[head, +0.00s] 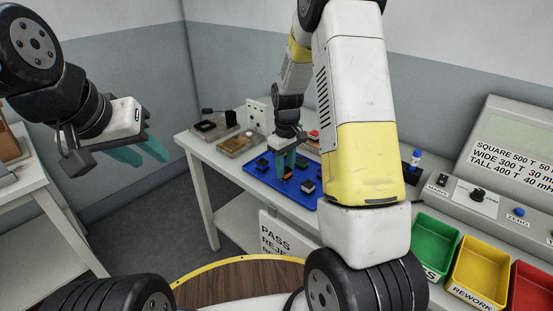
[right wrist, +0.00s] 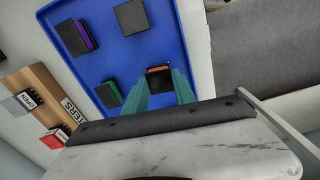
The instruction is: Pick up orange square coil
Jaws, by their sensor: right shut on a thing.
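The orange square coil (right wrist: 158,70) is a small dark block with an orange band, seen at the blue tray (right wrist: 187,55). My right gripper (right wrist: 161,80) has its teal fingers on either side of the coil and is shut on it; the fingers hide part of it. In the head view my right gripper (head: 285,170) points down into the blue tray (head: 264,184), with a bit of orange between its fingertips. I cannot tell whether the coil is clear of the tray floor. My left gripper (head: 147,153) is open and empty, away from the table at the left.
Other dark blocks lie in the tray, including a purple-banded one (right wrist: 82,35) and a green-banded one (right wrist: 108,94). A wooden strip (right wrist: 48,97) with labelled blocks stands beside the tray. Green (head: 421,266), yellow (head: 457,292) and red bins stand at the right.

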